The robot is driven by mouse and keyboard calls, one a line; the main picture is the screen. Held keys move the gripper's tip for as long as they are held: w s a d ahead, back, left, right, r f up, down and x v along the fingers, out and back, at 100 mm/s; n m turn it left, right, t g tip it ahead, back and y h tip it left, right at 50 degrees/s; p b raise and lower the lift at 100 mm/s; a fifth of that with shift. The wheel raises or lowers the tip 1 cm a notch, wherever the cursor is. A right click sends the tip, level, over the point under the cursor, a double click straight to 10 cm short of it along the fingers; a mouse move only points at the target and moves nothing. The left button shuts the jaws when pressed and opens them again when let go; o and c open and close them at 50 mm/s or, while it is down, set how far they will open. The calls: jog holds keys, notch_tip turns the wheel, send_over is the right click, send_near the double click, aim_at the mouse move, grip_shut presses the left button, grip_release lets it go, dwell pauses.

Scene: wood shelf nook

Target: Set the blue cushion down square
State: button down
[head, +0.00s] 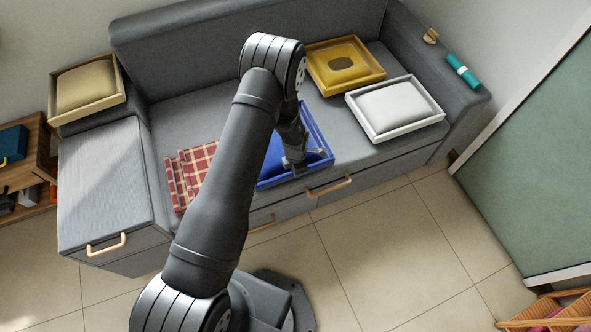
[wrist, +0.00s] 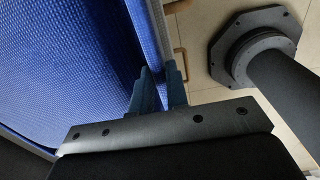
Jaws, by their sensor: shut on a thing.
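The blue cushion (head: 274,162) lies inside a blue tray (head: 321,130) at the front of the sofa seat, partly behind my arm in the head view. In the wrist view the cushion's woven blue surface (wrist: 75,45) fills the left, beside the tray's wall (wrist: 157,30). My gripper (head: 298,162) is at the tray's front side. In the wrist view my gripper's fingers (wrist: 165,92) stand on either side of the tray wall, shut on it. I cannot tell whether the tray touches the seat.
A checked cloth (head: 188,172) lies left of the tray on the grey sofa (head: 180,118). A yellow tray (head: 375,73) stands behind and a white tray (head: 436,115) to the right, each with a cushion. A cream tray (head: 119,88) sits on the left arm. Drawer handles (head: 330,186) line the front.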

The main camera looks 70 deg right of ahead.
jog(key=c, duration=1.4)
grip_release()
jog(key=shift+f, duration=0.1)
notch_tip(320, 180, up, 12)
notch_tip(320, 180, down, 12)
jog(key=shift+a+r, duration=0.1)
jog(key=shift+r, duration=1.4)
